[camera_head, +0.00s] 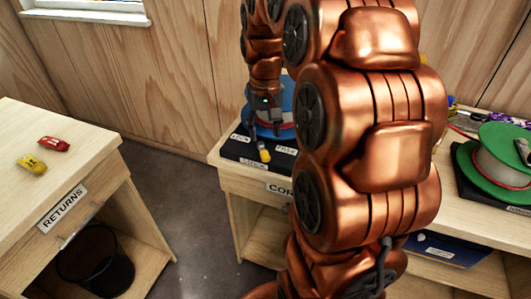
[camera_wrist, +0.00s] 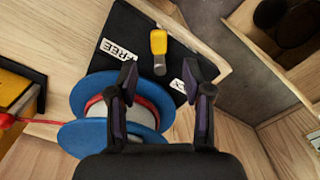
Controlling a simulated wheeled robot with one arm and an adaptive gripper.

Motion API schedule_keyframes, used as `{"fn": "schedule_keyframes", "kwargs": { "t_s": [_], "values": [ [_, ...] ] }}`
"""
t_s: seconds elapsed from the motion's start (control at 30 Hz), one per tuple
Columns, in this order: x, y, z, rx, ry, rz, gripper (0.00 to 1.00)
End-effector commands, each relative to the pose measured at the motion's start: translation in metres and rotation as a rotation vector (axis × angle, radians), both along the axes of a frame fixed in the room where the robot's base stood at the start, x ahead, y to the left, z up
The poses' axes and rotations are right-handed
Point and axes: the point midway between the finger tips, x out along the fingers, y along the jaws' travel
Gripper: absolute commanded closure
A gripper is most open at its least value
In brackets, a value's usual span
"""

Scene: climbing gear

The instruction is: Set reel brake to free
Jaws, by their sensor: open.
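The blue reel (camera_wrist: 88,95) with a red cord stands on a black base (camera_wrist: 133,22). It also shows behind my arm in the head view (camera_head: 287,88). The brake lever has a yellow grip (camera_wrist: 158,42) and a short metal stem, and it sticks out over the base. A FREE label (camera_wrist: 116,50) lies left of the lever in the wrist view. Another label (camera_wrist: 178,86) is partly hidden by a finger. My gripper (camera_wrist: 162,88) is open and empty, its fingers on either side below the lever in that view. The yellow grip shows below my gripper in the head view (camera_head: 264,154).
A green reel (camera_head: 504,158) stands at the right of the bench. The RETURNS table (camera_head: 90,130) at left holds a red and a yellow item. A black bin (camera_head: 95,260) is under it. Bare floor (camera_head: 185,200) lies between. My arm covers much of the bench.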

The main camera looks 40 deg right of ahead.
Motion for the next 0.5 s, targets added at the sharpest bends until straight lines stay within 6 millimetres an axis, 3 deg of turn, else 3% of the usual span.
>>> {"fn": "schedule_keyframes", "kwargs": {
  "t_s": [0.17,0.5],
  "values": [
    [0.001,-0.003,-0.009,0.001,0.003,-0.006,0.50],
    [-0.001,-0.002,-0.053,0.002,0.006,-0.005,0.50]
  ]
}}
